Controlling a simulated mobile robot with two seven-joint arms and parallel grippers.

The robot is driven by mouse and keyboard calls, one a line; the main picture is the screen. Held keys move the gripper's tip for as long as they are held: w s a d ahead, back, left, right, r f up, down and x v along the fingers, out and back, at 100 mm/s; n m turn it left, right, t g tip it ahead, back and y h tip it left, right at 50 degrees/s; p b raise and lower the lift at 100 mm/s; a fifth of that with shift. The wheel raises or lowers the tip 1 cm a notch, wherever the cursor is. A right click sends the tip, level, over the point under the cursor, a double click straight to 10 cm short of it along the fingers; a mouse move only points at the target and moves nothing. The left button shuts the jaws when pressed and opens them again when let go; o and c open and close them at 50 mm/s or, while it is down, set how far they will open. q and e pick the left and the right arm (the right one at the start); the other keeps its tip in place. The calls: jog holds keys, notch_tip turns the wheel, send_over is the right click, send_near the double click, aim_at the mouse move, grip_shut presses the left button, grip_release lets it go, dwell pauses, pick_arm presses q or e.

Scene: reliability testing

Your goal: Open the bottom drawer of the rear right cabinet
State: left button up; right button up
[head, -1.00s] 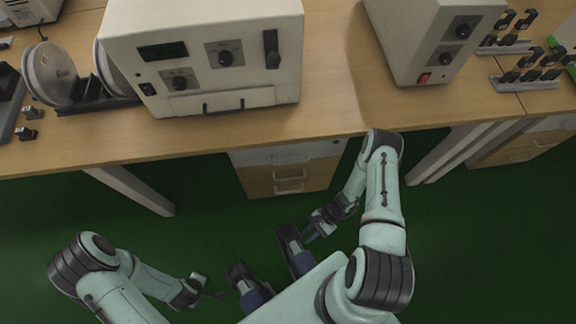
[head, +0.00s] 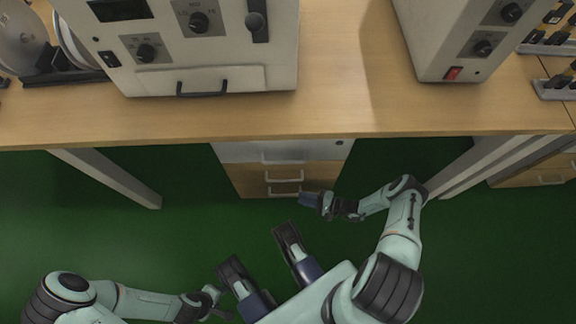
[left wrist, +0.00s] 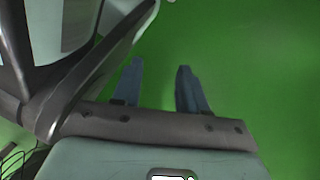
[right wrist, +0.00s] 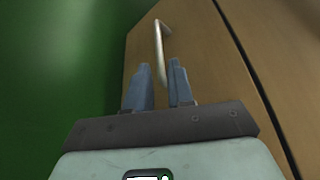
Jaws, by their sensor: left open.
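A cabinet under the bench has a white top drawer (head: 262,152) and wooden drawers below it. The lowest visible drawer front carries a metal handle (head: 284,192); it looks shut. The handle also shows in the right wrist view (right wrist: 158,45), running down between the fingertips. My right gripper (head: 306,199) is at this lowest handle. Its fingers (right wrist: 161,72) are partly apart, with a narrow gap around the handle's near end; I see no clear contact. My left gripper (left wrist: 160,75) is open and empty over the green floor, away from the cabinet.
The wooden bench top (head: 340,115) overhangs the cabinet and carries instrument boxes (head: 200,75). Bench legs stand left (head: 110,180) and right (head: 480,165) of the cabinet. Another wooden drawer unit (head: 535,172) is at the far right. The green floor before the cabinet is clear.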

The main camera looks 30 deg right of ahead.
aim_at(288, 195)
pick_arm(q)
jog(key=shift+g, duration=0.6)
jog(key=s, duration=0.1)
jog(key=s+f+b, duration=0.1)
jog(key=s, duration=0.1)
jog(key=shift+s+a+f+b, duration=0.25)
jog(key=shift+s+f+b, duration=0.1)
jog(key=shift+s+f, duration=0.05)
pick_arm(e)
jog(key=x, duration=0.7)
jog(key=shift+w+a+f, duration=0.15)
grip_shut()
